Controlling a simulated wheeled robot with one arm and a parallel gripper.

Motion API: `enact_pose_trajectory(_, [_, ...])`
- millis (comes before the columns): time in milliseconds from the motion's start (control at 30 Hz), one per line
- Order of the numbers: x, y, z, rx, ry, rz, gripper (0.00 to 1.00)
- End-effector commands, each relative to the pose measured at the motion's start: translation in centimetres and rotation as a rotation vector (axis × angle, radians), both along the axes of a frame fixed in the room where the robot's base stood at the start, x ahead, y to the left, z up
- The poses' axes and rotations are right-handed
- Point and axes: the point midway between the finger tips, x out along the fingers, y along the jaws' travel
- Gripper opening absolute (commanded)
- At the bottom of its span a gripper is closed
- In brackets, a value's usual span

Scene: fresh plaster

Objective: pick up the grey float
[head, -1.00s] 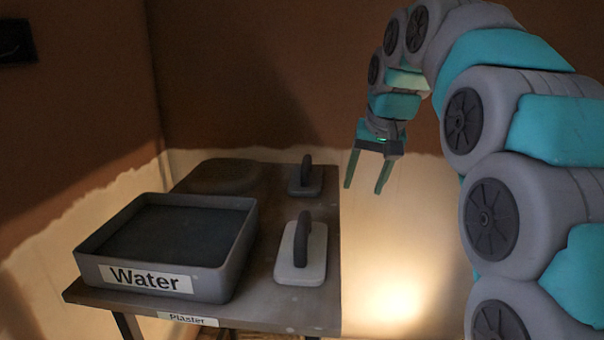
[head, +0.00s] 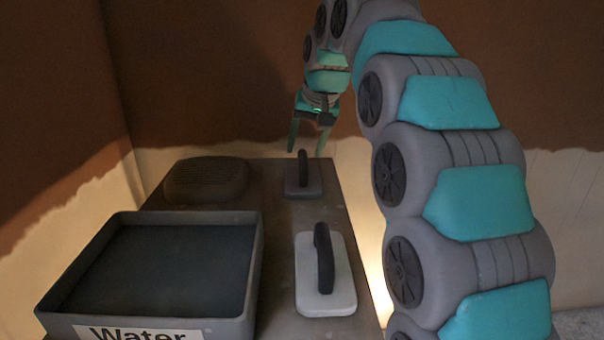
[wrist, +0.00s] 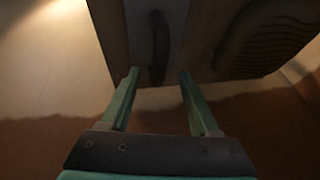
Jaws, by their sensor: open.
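The grey float (head: 293,186) lies flat at the far end of the table, with a dark upright handle. My gripper (head: 308,149) is open, fingers pointing down, and shows just above and around the handle's top in the head view. I cannot tell the exact gap. In the wrist view, the float's dark handle (wrist: 158,45) lies ahead of my gripper (wrist: 159,73), roughly in line with the space between the two fingertips. Nothing is between the fingers.
A paler float (head: 342,285) with a dark handle lies nearer on the table. A tray labelled "Water" (head: 254,275) stands at left. A dark ribbed block (head: 206,180) lies left of the grey float; it also shows in the wrist view (wrist: 262,38). Half-plastered walls (head: 220,80) stand behind.

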Motion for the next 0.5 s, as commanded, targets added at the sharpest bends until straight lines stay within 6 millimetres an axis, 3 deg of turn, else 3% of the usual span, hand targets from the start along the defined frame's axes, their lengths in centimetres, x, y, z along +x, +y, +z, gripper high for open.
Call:
enact_pose_trajectory(267, [1.3, 0.5, -3.4, -0.001, 0.004, 0.000, 0.62])
enact_pose_trajectory(500, [1.5, 0.6, -3.7, 0.000, 0.001, 0.000, 0.62])
